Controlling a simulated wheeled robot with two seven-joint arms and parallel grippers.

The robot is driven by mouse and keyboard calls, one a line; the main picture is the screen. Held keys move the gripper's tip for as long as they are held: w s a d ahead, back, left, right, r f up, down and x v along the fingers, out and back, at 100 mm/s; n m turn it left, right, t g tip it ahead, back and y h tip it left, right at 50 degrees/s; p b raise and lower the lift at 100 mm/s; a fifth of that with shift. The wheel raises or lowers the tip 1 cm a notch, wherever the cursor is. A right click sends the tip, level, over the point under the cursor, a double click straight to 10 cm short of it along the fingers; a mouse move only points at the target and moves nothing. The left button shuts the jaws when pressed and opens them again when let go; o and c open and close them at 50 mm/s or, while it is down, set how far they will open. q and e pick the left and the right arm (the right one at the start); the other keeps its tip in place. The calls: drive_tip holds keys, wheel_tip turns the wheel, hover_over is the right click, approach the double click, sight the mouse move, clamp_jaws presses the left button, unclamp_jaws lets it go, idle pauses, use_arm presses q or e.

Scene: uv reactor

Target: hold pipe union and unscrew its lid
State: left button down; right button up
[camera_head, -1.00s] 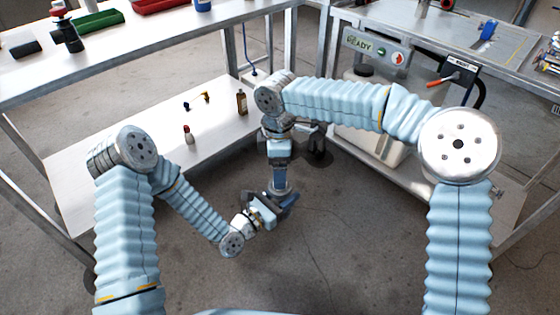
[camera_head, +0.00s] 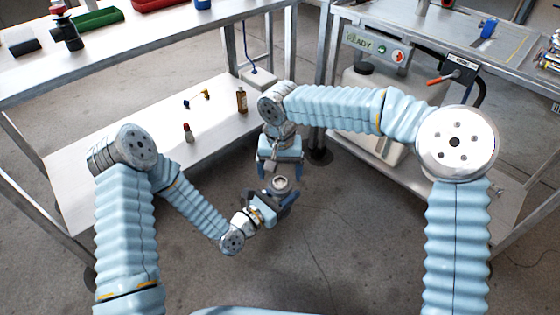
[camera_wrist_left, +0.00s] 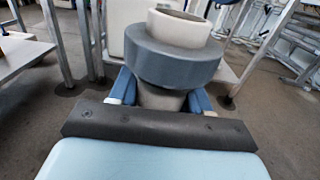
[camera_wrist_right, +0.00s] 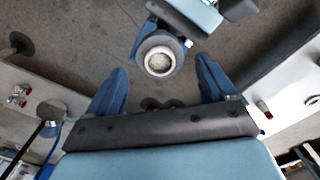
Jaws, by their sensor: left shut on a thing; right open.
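The pipe union (camera_head: 281,183) is held upright in the air by my left gripper (camera_head: 278,200). In the left wrist view the union has a wide blue-grey ring (camera_wrist_left: 172,62) with a pale collar (camera_wrist_left: 180,27) above it, and a grey lower body between the fingers. Whether the ring is loose cannot be told. My right gripper (camera_head: 281,172) is open and empty, just beyond and above the union. In the right wrist view its fingers are spread wide (camera_wrist_right: 162,84), and the union's round end (camera_wrist_right: 159,60) shows between and past them, apart from both.
A white lower shelf (camera_head: 120,185) on the left bears a brown bottle (camera_head: 241,100) and a small red-topped bottle (camera_head: 188,132). Bench frames stand left and right. A white tank (camera_head: 370,95) sits under the right bench. The floor around the grippers is clear.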

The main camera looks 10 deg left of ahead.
sight(280, 181)
drive_tip(key=shift+f, duration=2)
drive_tip(key=c, duration=1.1)
drive_tip(key=n, duration=1.2)
drive_tip(key=shift+n, duration=0.3)
drive_tip(key=n, duration=0.3)
drive_tip(key=shift+n, duration=0.4)
drive_tip(key=shift+r, duration=0.1)
drive_tip(key=shift+r, duration=0.15)
drive_tip(key=shift+r, duration=0.9)
